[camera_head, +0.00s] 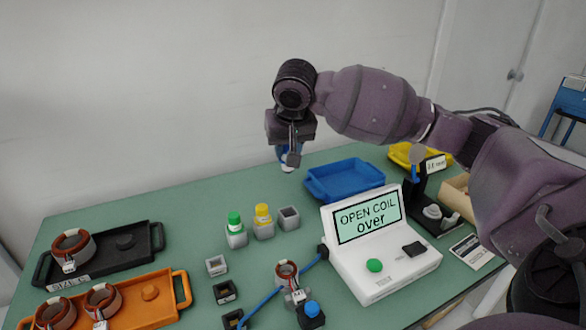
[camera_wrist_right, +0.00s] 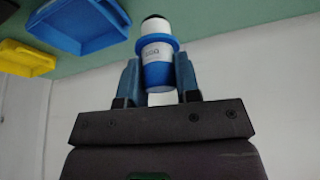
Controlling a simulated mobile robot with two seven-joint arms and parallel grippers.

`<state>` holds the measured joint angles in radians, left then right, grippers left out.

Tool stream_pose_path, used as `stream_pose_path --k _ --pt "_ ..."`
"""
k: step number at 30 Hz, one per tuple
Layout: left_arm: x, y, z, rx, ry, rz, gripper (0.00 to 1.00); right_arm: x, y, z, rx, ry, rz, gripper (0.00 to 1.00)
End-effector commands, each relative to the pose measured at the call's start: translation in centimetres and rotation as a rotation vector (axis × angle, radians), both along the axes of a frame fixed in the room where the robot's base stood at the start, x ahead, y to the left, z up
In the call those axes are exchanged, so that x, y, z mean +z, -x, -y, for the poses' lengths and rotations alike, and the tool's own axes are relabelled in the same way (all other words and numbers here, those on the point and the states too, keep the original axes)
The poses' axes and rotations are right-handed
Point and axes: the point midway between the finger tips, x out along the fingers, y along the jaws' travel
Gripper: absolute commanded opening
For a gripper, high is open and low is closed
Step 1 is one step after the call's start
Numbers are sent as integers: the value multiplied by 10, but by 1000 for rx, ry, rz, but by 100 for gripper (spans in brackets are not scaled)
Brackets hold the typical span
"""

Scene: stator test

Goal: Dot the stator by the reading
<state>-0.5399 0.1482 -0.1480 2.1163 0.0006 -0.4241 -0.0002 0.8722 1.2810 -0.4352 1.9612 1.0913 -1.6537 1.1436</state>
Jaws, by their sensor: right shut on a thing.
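My right gripper (camera_head: 291,150) is raised above the back of the green table, shut on a blue and white dot marker (camera_head: 285,160). In the right wrist view the marker (camera_wrist_right: 157,62) sits between the fingers with its black tip outward. A copper-wound stator (camera_head: 287,272) stands at the front middle, beside the white tester with blue leads. The tester's screen (camera_head: 367,217) reads "OPEN COIL over". A green-capped marker (camera_head: 235,222) and a yellow-capped marker (camera_head: 263,214) stand in grey holders; the grey holder (camera_head: 289,218) to their right is empty. My left gripper is not in view.
A black tray (camera_head: 135,262) with one stator and an orange tray (camera_head: 165,313) with two lie at left. A blue tray (camera_head: 345,184) is at the back, a yellow tray (camera_head: 401,154) beyond it. Small square holders (camera_head: 216,265) stand left of the tested stator.

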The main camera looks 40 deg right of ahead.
Motion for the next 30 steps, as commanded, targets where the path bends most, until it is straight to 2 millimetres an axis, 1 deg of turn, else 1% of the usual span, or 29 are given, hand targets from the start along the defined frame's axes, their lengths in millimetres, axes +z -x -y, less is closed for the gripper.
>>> stream_pose_path --k 1,6,10,13,17,20,22,26,27,30 --pt "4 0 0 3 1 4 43 16 0 0 -1 -1 8 8" --pt "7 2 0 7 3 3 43 38 0 0 0 -1 4 8" --pt "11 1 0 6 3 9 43 46 0 0 -1 -1 1 8" --pt "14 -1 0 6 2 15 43 44 4 3 -5 0 -1 8" --pt "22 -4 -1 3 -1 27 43 31 14 7 -12 0 -2 8" --pt "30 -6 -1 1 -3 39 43 14 30 5 -3 -1 -2 8" --pt "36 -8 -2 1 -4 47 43 1 43 0 24 -2 -1 8" --pt "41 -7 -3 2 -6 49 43 -23 67 -17 193 -2 -2 8" --pt "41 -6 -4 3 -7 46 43 -30 74 -24 270 -4 -2 8" --pt "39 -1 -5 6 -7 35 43 -41 87 -38 444 -4 0 8"
